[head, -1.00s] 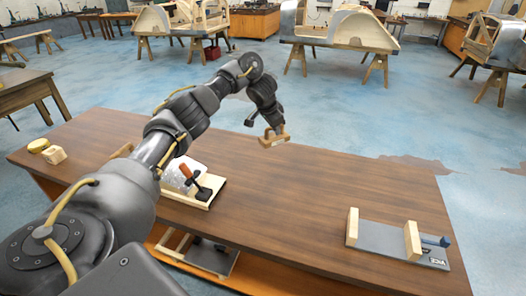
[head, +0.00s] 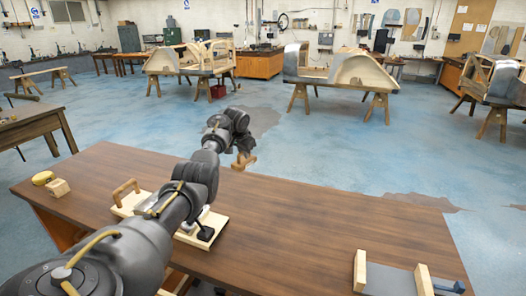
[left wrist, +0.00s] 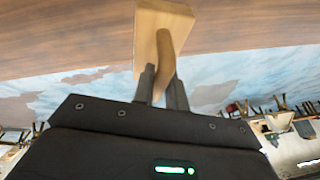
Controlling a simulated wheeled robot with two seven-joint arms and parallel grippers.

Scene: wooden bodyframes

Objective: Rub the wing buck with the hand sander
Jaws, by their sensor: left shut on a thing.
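My left gripper (head: 240,147) is shut on the hand sander (head: 244,161), a pale wooden block with a handle, held up in the air at the far side of the workbench. In the left wrist view the two fingers (left wrist: 160,84) close on the sander's curved handle, and its flat block (left wrist: 150,35) lies beyond them. A pale wooden buck with a large arched, wing-like end (head: 362,72) stands on trestles across the floor, well away from the sander; I take it as the wing buck, though I cannot be sure. My right gripper is not in view.
The brown workbench (head: 310,220) carries a clamp board (head: 213,228), a grey fixture with wooden blocks (head: 390,277), a small wooden block (head: 59,187) and a yellow round thing (head: 43,178). Other bucks stand at left (head: 190,62) and right (head: 492,78). Blue floor lies open between.

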